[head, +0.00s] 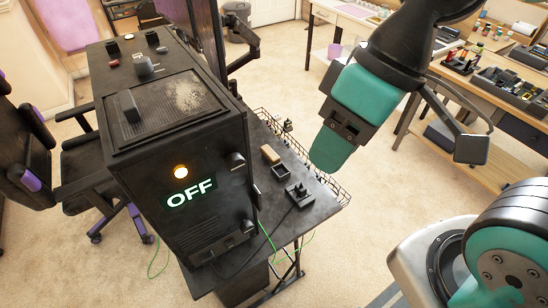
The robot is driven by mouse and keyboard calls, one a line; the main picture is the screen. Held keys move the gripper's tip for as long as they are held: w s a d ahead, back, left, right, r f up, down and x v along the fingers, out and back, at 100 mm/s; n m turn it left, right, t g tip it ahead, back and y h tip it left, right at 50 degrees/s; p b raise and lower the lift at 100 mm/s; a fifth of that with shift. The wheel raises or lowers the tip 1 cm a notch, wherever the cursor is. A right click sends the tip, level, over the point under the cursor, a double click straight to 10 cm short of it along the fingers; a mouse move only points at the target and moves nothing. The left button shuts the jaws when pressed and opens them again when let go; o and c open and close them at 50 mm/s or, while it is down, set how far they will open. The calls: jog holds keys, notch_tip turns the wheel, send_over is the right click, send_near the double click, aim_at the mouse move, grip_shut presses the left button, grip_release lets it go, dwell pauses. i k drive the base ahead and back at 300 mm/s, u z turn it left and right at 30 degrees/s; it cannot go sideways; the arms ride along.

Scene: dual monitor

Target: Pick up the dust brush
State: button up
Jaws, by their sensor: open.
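A small tan, wood-coloured block (270,154) lies on the dark desk, right of the big black case; it may be the dust brush, but it is too small to be sure. A dark upright block (130,106) stands on the case's top mesh, left of a pale patch of dust (190,96). My gripper (328,152), teal and black, hangs in the air to the right of the tan block and points down. It is open, with nothing seen in it. Its fingers overlap in this view, so the gap is hidden.
The black case (200,225) with a lit OFF sign fills the desk's left side. A small tray (281,171), a dark switch box (300,193) and a wire basket (335,187) are at the desk's right. A workbench (505,100) stands at the right.

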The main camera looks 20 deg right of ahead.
aim_at(269, 154)
jog(key=z, duration=0.9)
jog(key=k, duration=1.1)
jog(key=z, duration=0.7)
jog(key=i, duration=1.4)
jog(key=u, duration=1.6)
jog(key=i, duration=0.75)
jog(key=u, duration=0.9)
